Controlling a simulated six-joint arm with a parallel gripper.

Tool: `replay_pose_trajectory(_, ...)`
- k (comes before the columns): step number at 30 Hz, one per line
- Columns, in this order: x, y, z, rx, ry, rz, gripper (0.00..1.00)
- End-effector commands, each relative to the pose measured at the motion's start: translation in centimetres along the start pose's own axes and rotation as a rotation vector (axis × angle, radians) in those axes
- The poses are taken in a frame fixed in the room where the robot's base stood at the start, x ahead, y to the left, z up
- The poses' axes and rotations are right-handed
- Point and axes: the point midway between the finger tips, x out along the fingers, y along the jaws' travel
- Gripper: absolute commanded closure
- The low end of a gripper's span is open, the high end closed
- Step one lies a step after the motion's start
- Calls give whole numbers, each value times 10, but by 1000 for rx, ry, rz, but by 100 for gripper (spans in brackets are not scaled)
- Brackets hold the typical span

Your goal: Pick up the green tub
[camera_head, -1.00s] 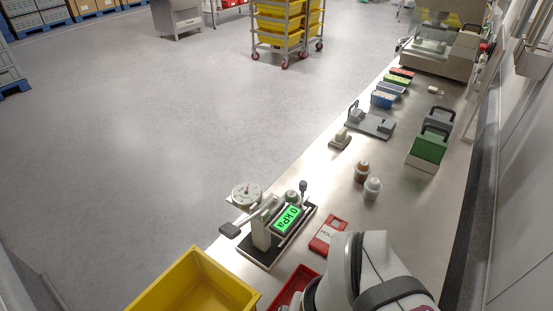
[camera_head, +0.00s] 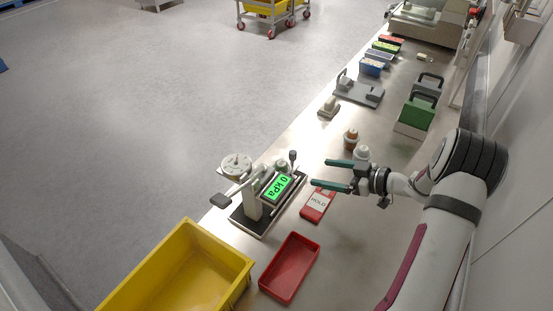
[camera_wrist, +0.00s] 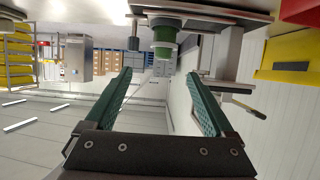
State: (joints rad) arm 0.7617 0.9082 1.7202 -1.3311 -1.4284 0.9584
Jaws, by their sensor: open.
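The green tub (camera_head: 386,47) is a small, shallow tray in a row of tubs at the far end of the steel counter in the head view. It lies between a red tub (camera_head: 391,40) and a dark blue tub (camera_head: 378,54). My gripper (camera_head: 321,173) is open and empty over the near part of the counter, far from the green tub. Its two teal fingers also show wide apart in the wrist view (camera_wrist: 160,75). I cannot make out the green tub in the wrist view.
Two small capped jars (camera_head: 351,139) are near the gripper. A green block with a handle (camera_head: 416,112) and a grey fixture (camera_head: 360,93) stand farther along. A wall bounds the right.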

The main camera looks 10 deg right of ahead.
Motion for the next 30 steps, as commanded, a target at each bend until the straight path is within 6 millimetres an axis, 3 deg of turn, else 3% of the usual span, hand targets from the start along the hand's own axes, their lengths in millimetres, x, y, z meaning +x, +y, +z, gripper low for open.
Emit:
replay_pose_trajectory(9,81,-7,2,-3,5,-22,12)
replay_pose_trajectory(21,148,-9,7,-5,6,-19,12)
replay_pose_trajectory(30,157,-8,6,-3,6,-15,14)
